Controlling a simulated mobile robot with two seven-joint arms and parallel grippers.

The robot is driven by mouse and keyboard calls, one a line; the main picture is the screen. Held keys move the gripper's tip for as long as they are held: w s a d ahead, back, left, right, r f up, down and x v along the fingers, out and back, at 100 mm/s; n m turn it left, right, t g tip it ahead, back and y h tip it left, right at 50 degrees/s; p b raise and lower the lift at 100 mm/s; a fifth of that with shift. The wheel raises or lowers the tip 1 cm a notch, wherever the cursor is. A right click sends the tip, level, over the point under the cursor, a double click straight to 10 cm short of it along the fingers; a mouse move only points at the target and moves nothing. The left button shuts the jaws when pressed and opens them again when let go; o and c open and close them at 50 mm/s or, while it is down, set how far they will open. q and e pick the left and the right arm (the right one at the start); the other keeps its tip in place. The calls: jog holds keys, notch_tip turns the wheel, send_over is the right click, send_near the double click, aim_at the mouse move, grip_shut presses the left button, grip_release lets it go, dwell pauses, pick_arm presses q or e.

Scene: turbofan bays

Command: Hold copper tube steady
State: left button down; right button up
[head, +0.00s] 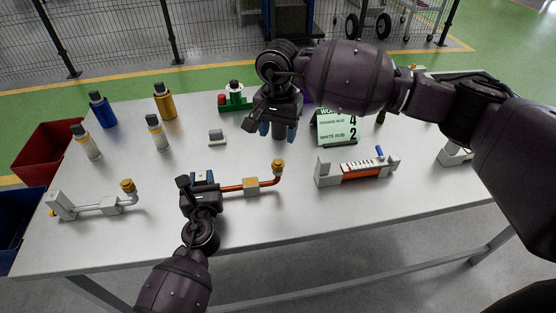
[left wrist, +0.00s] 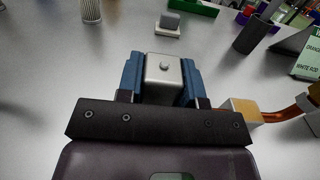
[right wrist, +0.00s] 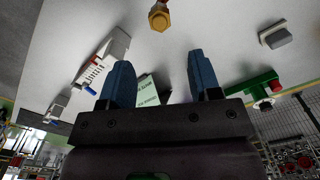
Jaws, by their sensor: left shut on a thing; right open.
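The copper tube (head: 232,188) lies near the table's front edge, with a brass block (head: 251,186) on it and an upturned right end topped by a brass nut (head: 278,166). My left gripper (head: 203,180) is at the tube's left end. In the left wrist view its blue fingers are shut on a grey block (left wrist: 163,75), and part of the copper tube (left wrist: 285,113) shows to the right. My right gripper (head: 271,130) is open and empty above the table, behind the tube. The nut also shows in the right wrist view (right wrist: 159,18), ahead of the open fingers.
A grey tube fixture (head: 105,206) lies at left, and a white rack (head: 326,170) stands at right. Behind are several bottles (head: 102,109), a small grey block (head: 217,138), a green holder (head: 236,102) and a sign (head: 338,127). Bins (head: 45,150) stand off the left edge.

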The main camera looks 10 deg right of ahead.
aim_at(278, 163)
notch_tip(278, 163, down, 10)
jog(key=shift+f, duration=0.1)
dwell(0.4)
jog(key=c, duration=0.9)
jog(key=shift+c, duration=0.2)
jog(key=shift+m, duration=0.3)
